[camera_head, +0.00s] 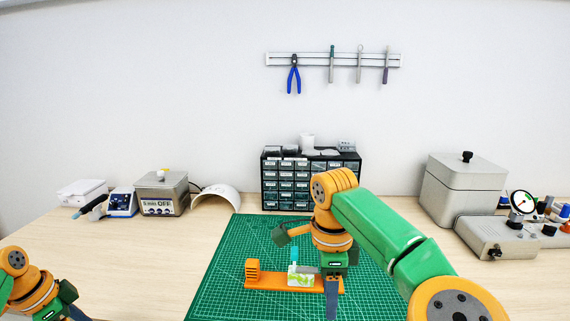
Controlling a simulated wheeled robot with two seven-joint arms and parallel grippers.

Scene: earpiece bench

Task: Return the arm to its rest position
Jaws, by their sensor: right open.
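My right arm (385,230), green with orange joints, reaches in from the lower right over the green cutting mat (225,275). My right gripper (331,288) points down, open, at the right end of an orange fixture (265,281) on the mat. A small white and light-green piece (301,277) with a blue top stands on the fixture, just left of the gripper. I cannot tell whether they touch. My left arm (32,288) shows at the lower left corner. Its gripper (72,312) is cut off by the bottom edge, so its jaws are unclear.
A dark drawer cabinet (287,184) stands behind the mat. A white curved shell (216,196), a grey heater box (161,193) and a blue device (122,202) stand left. A large grey box (465,182) and a control unit (496,237) stand right. The left table front is clear.

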